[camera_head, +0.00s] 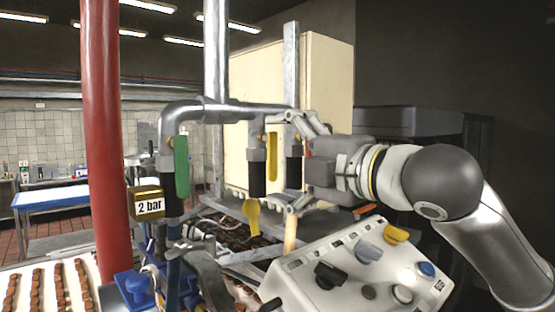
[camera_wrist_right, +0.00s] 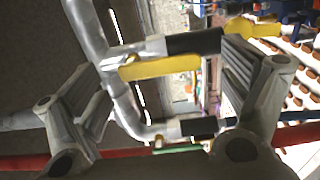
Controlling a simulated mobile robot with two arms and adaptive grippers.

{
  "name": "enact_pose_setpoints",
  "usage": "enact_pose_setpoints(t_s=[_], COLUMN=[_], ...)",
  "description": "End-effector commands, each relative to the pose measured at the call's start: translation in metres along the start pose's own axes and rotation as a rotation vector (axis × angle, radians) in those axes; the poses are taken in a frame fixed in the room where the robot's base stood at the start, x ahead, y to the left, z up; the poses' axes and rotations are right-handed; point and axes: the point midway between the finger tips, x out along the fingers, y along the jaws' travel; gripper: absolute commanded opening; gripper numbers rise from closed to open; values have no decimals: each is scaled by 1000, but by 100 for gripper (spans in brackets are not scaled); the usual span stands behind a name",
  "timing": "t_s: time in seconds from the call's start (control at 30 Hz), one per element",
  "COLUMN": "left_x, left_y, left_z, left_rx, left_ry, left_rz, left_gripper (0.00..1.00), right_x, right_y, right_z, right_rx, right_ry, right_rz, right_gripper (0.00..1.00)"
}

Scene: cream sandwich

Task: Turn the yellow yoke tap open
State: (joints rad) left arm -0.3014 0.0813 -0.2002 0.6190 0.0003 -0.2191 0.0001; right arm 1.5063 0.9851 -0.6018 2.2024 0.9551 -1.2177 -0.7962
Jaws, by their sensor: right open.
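The yellow tap lever (camera_head: 272,160) hangs upright from the grey overhead pipe, beside a black pipe sleeve. In the right wrist view the yellow lever (camera_wrist_right: 160,68) lies lengthwise across the space between the fingers. My right gripper (camera_head: 294,163) comes in from the right. Its fingers are spread wide, one above and one below in the head view. It is open and empty, with the lever just beyond the fingertips. In the right wrist view the open fingers (camera_wrist_right: 165,92) stand apart on both sides; contact with the lever is not visible. My left gripper is not in view.
A yellow paddle (camera_head: 252,215) stands below the yellow lever. A white control panel (camera_head: 345,270) lies under my right arm. A red column (camera_head: 103,130) rises at left.

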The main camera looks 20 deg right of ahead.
Motion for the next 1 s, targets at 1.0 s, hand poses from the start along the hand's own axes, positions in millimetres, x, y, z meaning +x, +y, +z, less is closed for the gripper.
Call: enact_pose_setpoints(t_s=[1.0], left_x=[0], left_y=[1], left_z=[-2], left_rx=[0], left_ry=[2], left_rz=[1], left_gripper=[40], right_x=[-105], right_y=[-1], right_z=[0], right_rx=[-1], right_ry=[0], right_rz=[-3], right_gripper=[94])
